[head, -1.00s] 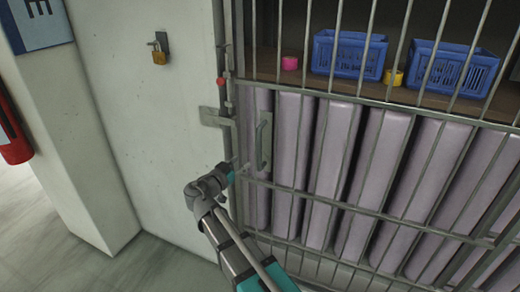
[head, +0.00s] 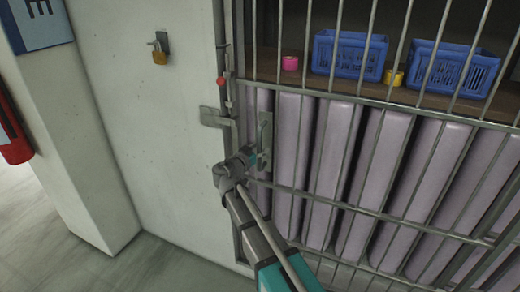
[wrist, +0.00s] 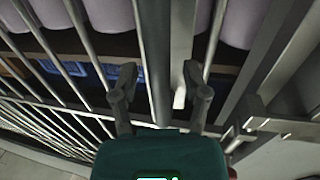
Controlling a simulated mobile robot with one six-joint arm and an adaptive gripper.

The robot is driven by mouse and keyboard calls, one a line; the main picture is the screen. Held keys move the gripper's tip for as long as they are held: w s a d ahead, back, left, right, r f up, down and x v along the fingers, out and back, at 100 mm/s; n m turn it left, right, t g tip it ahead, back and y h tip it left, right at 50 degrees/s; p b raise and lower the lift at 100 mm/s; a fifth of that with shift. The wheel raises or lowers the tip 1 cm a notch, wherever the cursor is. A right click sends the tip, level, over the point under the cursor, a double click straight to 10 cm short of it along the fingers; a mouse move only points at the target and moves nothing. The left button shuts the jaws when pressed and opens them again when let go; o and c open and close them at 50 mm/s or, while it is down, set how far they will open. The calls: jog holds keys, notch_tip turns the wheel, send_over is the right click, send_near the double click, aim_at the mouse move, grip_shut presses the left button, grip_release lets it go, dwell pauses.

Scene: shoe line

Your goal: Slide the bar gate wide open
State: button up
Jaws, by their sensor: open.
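The grey bar gate (head: 300,190) stands across the shelf opening, its left edge against the post by the wall. Its upright pull handle (head: 265,132) is near that left edge. My gripper (head: 257,160) is at the handle's lower part and hides some of it. In the wrist view the two fingers of my gripper (wrist: 160,93) are apart, with upright grey metal bars (wrist: 155,60) between them. I cannot tell whether either finger touches the handle. A latch plate (head: 214,117) sits on the post left of the handle.
A brass padlock (head: 159,57) hangs on the white wall (head: 150,150). Behind the bars are blue baskets (head: 348,55), a pink roll (head: 290,63), a yellow roll (head: 393,77) and pale upright panels (head: 335,150). A red extinguisher (head: 14,140) is at far left.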

jog(key=shift+c, duration=0.2)
grip_shut()
jog(key=shift+s+d, duration=0.1)
jog(key=shift+d, duration=0.15)
